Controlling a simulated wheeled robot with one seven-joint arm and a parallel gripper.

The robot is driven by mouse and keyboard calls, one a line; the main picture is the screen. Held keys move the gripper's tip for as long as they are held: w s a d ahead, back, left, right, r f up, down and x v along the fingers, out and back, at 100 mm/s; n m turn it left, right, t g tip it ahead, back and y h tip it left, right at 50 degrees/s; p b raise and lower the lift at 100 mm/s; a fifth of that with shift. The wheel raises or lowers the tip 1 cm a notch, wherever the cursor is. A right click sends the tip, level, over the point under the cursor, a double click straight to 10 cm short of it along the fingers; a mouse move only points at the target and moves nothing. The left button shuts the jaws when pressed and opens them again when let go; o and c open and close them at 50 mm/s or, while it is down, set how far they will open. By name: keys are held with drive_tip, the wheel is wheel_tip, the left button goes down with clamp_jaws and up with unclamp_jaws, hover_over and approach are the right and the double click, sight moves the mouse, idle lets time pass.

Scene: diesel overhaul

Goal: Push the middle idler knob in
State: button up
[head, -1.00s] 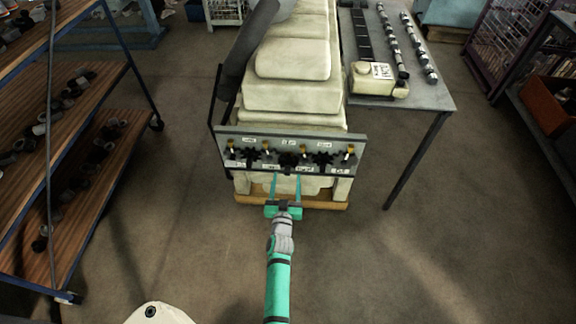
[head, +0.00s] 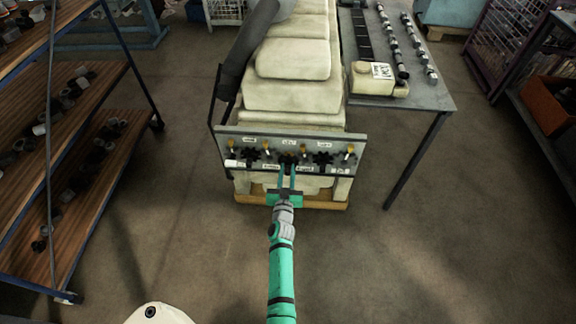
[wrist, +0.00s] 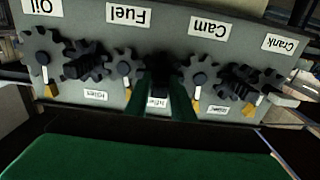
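The grey gear panel (head: 221,140) stands upright on the near end of the pale engine block. The middle idler knob (head: 288,158) is black and sits at the panel's centre. It shows dark and partly shadowed in the wrist view (wrist: 160,72). My gripper (head: 287,168) reaches it from the front, its two green fingers close together. In the wrist view, the fingers (wrist: 160,92) flank the knob and look closed on it; the exact contact is dark. How far the knob stands out from the panel cannot be told.
Black idler knobs sit to the left (head: 252,156) and right (head: 322,158), between grey gears with yellow marks. Inverted labels Oil, Fuel, Cam and Crank show in the wrist view. A grey table (head: 432,98) stands at right, a shelf rack (head: 100,150) at left. Floor in front is clear.

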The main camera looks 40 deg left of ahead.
sight(287, 174)
clamp_jaws()
drive_tip(key=shift+w+a, duration=0.1)
drive_tip(key=shift+w, duration=0.05)
drive_tip(key=shift+x, duration=0.85)
drive_tip(key=o, duration=1.1)
unclamp_jaws()
drive_tip(key=shift+w, duration=0.1)
drive_tip(key=shift+v, duration=3.5)
